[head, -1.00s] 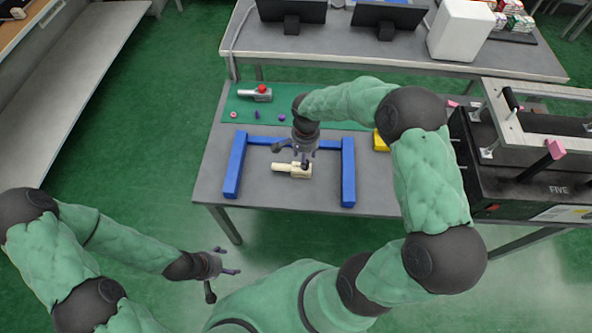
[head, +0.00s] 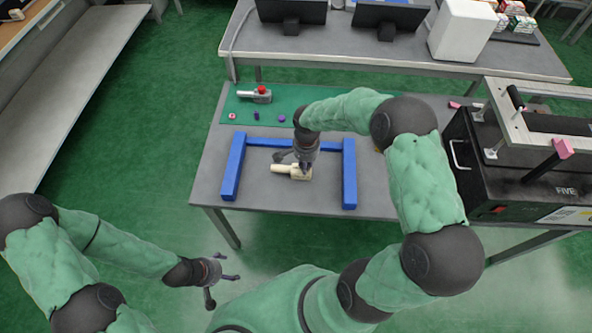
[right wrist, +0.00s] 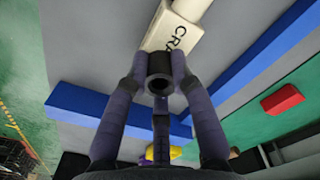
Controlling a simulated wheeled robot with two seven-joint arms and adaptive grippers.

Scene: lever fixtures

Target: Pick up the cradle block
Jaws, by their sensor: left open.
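The cradle block (head: 282,169) is a small cream block with a narrower cream handle pointing left. It lies on the grey table inside a blue frame. My left gripper (head: 222,280) is open and empty, off the table's front left.
The blue frame (head: 231,167) surrounds the block on the left, back and right. A green mat (head: 270,120) behind holds a red-buttoned device (head: 256,95) and several small parts. A black machine (head: 535,195) stands at right.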

